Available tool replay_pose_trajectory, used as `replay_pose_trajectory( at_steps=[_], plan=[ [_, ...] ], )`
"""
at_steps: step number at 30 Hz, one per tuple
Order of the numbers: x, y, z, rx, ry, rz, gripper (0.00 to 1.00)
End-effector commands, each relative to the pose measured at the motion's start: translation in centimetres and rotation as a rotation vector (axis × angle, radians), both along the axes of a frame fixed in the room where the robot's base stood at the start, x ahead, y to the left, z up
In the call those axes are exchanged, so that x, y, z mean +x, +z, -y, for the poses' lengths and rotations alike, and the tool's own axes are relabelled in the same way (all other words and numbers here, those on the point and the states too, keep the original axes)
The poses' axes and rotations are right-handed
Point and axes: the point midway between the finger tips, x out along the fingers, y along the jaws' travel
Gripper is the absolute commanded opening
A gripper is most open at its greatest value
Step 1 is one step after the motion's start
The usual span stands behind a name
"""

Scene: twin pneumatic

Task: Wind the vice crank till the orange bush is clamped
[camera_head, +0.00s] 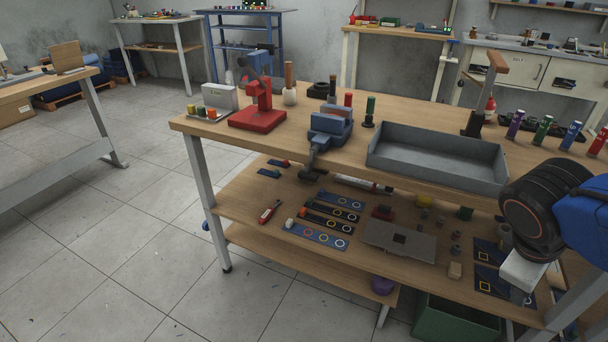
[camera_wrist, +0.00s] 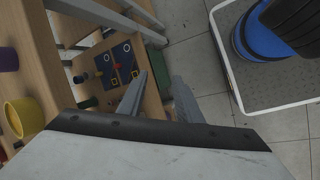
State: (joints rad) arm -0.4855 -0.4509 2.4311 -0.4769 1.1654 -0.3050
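The blue vice (camera_head: 330,128) stands at the front edge of the wooden workbench, in the head view. Its dark crank (camera_head: 312,172) hangs at the near end, below the bench top; its exact angle is hard to tell. I cannot make out a bush between the vice jaws. My gripper (camera_wrist: 158,98) shows in the wrist view with its two fingers apart and nothing between them. It is well away from the vice, which that view does not show.
A grey tray (camera_head: 438,172) sits right of the vice, and a red press (camera_head: 258,112) left of it. The lower shelf (camera_head: 240,212) holds marked strips and small parts. My arm is at the right. Open tiled floor lies left and in front.

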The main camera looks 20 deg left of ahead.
Motion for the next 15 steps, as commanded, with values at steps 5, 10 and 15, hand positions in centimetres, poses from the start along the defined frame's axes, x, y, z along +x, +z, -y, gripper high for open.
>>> replay_pose_trajectory(
  at_steps=[5,10,15],
  plan=[
    [2.3,0.3,-2.5,-0.173,0.221,-0.056,0.32],
    [4.5,0.9,-5.5,-0.345,0.426,-0.093,0.32],
    [6.4,1.5,-9.5,-0.523,0.624,-0.115,0.32]
  ],
)
